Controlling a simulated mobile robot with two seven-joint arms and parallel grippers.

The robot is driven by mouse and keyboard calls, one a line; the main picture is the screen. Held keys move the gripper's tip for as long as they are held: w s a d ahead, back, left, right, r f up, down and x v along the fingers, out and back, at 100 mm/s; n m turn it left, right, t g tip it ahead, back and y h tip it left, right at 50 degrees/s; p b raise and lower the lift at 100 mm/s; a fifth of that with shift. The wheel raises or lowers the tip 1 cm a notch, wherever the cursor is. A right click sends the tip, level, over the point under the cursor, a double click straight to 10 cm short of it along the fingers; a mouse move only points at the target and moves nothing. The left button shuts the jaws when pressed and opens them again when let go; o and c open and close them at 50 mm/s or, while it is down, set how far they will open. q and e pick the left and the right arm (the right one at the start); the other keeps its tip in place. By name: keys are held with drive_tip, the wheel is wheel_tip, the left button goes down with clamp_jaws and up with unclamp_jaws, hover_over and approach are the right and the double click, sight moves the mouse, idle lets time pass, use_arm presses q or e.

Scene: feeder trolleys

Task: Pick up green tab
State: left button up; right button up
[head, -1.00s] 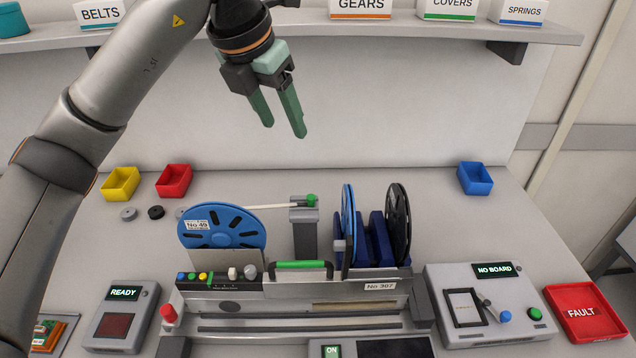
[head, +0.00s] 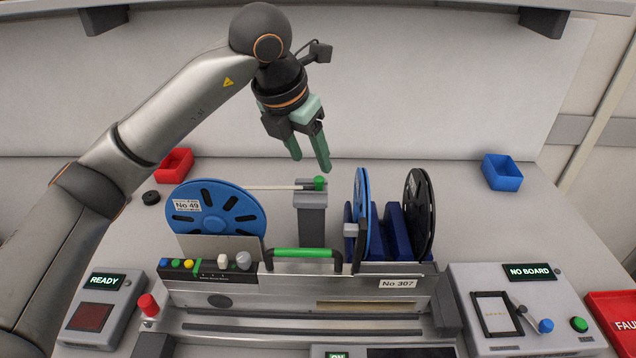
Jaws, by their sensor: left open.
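The green tab (head: 319,183) is a small green piece on top of a grey post (head: 312,215) behind the feeder. A pale strip (head: 275,187) runs to it from the blue reel (head: 215,212) marked No 49. My left gripper (head: 311,163) points down, with its two green fingers apart and nothing between them. In the picture its fingertips are just above the tab and slightly to its left, with a small gap. The exact depth between them is hard to tell. My right gripper is not in view.
The feeder (head: 290,291) has a green-topped handle (head: 304,253) in front of the post. A second blue reel (head: 362,215) and a black reel (head: 418,215) stand upright to the right. Red (head: 175,166) and blue (head: 502,172) bins sit behind; the bench between them is mostly clear.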

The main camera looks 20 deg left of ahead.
sight(319, 178)
use_arm(q)
drive_tip(key=shift+p+x, duration=0.3)
drive_tip(key=shift+x, duration=2.7)
drive_tip(key=shift+r, duration=0.1)
clamp_jaws()
